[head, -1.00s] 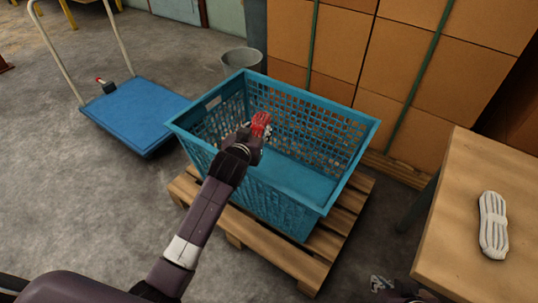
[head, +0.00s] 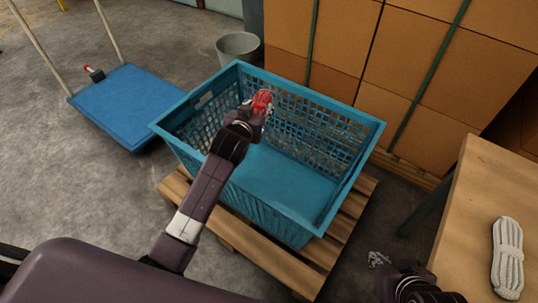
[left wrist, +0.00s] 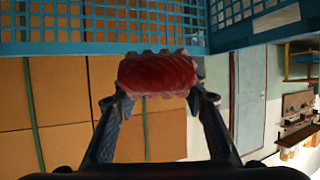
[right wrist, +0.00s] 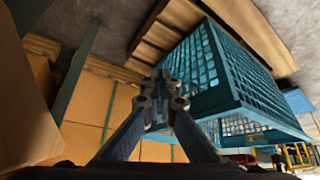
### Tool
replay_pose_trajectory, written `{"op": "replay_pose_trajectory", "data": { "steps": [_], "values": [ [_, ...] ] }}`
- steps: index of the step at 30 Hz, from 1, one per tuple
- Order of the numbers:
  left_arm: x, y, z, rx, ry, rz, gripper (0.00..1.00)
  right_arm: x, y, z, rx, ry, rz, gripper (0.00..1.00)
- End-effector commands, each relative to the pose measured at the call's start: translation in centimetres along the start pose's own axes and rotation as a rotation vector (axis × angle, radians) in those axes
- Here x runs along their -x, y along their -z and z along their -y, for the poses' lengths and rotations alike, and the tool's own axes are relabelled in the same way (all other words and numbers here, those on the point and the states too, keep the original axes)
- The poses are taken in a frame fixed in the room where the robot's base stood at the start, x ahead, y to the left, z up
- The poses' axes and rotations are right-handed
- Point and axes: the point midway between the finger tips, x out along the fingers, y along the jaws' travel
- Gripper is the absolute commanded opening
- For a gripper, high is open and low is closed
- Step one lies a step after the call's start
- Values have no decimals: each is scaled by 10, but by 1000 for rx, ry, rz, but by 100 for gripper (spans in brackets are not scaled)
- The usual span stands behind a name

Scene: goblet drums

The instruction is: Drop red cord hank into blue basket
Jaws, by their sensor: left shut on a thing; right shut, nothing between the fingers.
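My right gripper (head: 378,258) is shut and empty, low between the basket and the table. In the right wrist view its fingertips (right wrist: 160,82) meet, with the basket beyond.
The basket stands on a wooden pallet (head: 262,255). Stacked cardboard boxes (head: 400,60) rise behind it. A wooden table (head: 478,215) at the right holds a white cord hank (head: 507,258). A blue platform cart (head: 122,105) and a grey bucket (head: 238,47) stand at the left and back.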

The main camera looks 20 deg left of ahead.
Motion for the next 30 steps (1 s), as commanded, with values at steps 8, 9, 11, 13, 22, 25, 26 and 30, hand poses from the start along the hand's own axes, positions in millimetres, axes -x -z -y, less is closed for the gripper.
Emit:
{"op": "replay_pose_trajectory", "data": {
  "steps": [8,9,11,13,22,25,26,30],
  "values": [
    [-2,-4,0,0,0,-1,13,-5,-1,-3,1,-9,-9,0],
    [-2,-4,0,0,0,-1,13,-6,2,-3,2,-9,-19,0],
    [-2,-5,0,0,0,-1,13,-7,7,-3,3,-8,-41,0],
    [-3,-7,0,0,0,-1,13,-8,16,-2,4,-5,-76,0],
    [-5,-12,0,0,0,-1,13,-8,63,5,7,8,-263,0],
    [-6,-14,0,0,0,-1,13,-6,78,7,8,12,-326,0],
    [-6,-15,0,0,0,-1,13,-5,82,8,8,13,-345,0],
    [-7,-18,0,0,0,-1,13,0,102,11,9,20,-432,0]
  ]
}}
